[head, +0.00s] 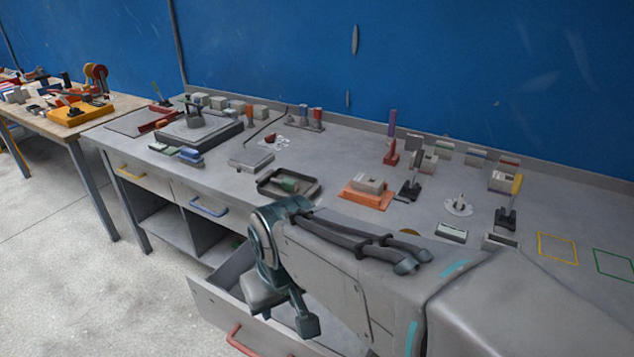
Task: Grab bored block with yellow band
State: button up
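I cannot make out a bored block with a yellow band for certain. Several small grey blocks stand along the back right of the bench, among them one with a green band (444,151), one with a blue band (476,156) and one with a red band (508,162). My gripper (290,306) hangs low over the open drawer at the bench front, well away from these blocks. Its finger gap and any contents are not clear.
The open drawer (215,300) with a red handle juts out below my arm. Yellow (557,248) and green (614,263) outlines mark bare bench at right.

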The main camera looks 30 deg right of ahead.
aim_at(371, 184)
jog(key=u, duration=0.05)
jog(key=k, duration=0.5)
jog(key=u, duration=1.5)
jog(key=i, duration=1.7)
jog(key=z, duration=4.1)
jog(key=i, duration=0.4)
